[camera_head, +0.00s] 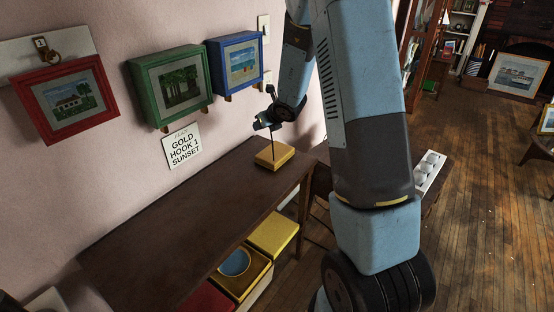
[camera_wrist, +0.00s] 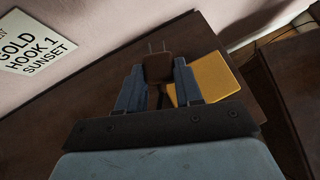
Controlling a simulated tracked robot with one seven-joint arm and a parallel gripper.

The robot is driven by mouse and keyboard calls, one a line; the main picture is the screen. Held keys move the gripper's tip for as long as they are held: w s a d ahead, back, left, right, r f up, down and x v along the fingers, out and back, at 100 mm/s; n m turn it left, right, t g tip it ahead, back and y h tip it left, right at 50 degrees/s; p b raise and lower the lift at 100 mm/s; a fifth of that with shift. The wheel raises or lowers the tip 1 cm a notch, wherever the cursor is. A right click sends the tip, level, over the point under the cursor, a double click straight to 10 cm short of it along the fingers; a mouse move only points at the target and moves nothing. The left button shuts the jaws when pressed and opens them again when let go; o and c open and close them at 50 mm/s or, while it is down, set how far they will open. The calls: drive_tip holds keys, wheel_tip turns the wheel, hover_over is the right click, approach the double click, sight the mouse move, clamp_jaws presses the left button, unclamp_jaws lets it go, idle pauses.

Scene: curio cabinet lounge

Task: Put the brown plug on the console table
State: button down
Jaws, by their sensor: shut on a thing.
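The brown plug (camera_wrist: 158,67) is between the two fingers of my gripper (camera_wrist: 159,72) in the wrist view, with two thin prongs pointing away from me. My gripper is shut on it. In the head view my gripper (camera_head: 266,122) is small and dark, above the far end of the console table (camera_head: 185,220), close to the wall; the plug is hard to make out there. The dark brown tabletop also shows in the wrist view (camera_wrist: 85,110), behind and below the plug. I cannot tell whether the plug touches the tabletop.
A yellow block (camera_head: 275,155) lies on the table's far end, close beside the plug in the wrist view (camera_wrist: 215,75). Red (camera_head: 68,102), green (camera_head: 172,87) and blue (camera_head: 238,62) framed pictures and a sign (camera_head: 182,146) hang above. The tabletop's near stretch is clear.

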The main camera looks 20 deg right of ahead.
drive_tip(key=s+f+n+g+y, duration=0.3)
drive_tip(key=s+f+n+g, duration=0.4)
drive_tip(key=s, duration=0.6)
drive_tip(key=shift+n+t, duration=0.4)
drive_tip(key=shift+n, duration=0.3)
drive_tip(key=shift+d+f, duration=0.15)
drive_tip(key=shift+f, duration=1.8)
drive_tip(key=shift+d+f, duration=0.15)
drive_tip(key=shift+f, duration=1.8)
drive_tip(key=c, duration=0.7)
unclamp_jaws()
drive_tip(key=shift+o, duration=0.2)
drive_tip(key=shift+s+r, duration=0.1)
drive_tip(key=shift+r, duration=0.05)
drive_tip(key=shift+d+r, duration=0.2)
drive_tip(key=shift+r, duration=0.05)
drive_tip(key=v, duration=1.2)
drive_tip(key=shift+s+r, duration=0.2)
drive_tip(key=shift+r, duration=0.2)
